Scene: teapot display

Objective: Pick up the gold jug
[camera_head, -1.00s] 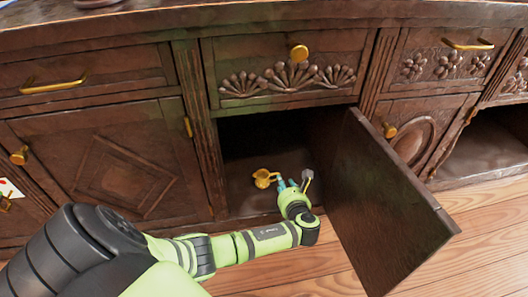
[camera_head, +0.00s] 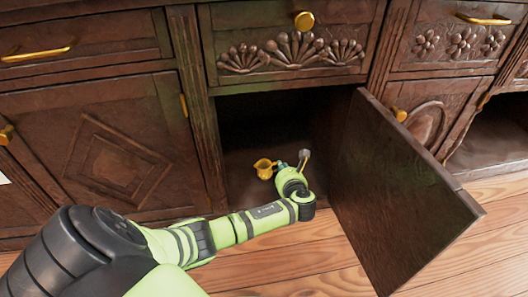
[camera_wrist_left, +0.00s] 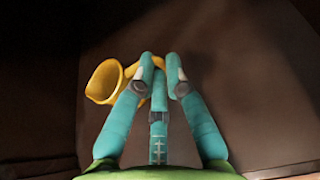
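The gold jug (camera_head: 264,168) stands on the floor of the open cupboard, near its front. In the left wrist view the jug (camera_wrist_left: 103,84) is at upper left, with its round mouth facing up and its handle toward my fingers. My left gripper (camera_head: 283,166) is inside the cupboard, just right of the jug. In the wrist view, the left gripper's (camera_wrist_left: 160,62) teal fingertips are apart with a narrow gap. The left finger crosses in front of the handle and hides part of it. I cannot tell whether it touches the handle. My right gripper is not in view.
The open cupboard door (camera_head: 405,200) swings out at the right of my arm. A carved drawer (camera_head: 340,60) with a gold knob (camera_head: 304,21) is above the opening. A closed carved door (camera_head: 110,160) is at left. The cupboard floor (camera_wrist_left: 250,110) right of the fingers is clear.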

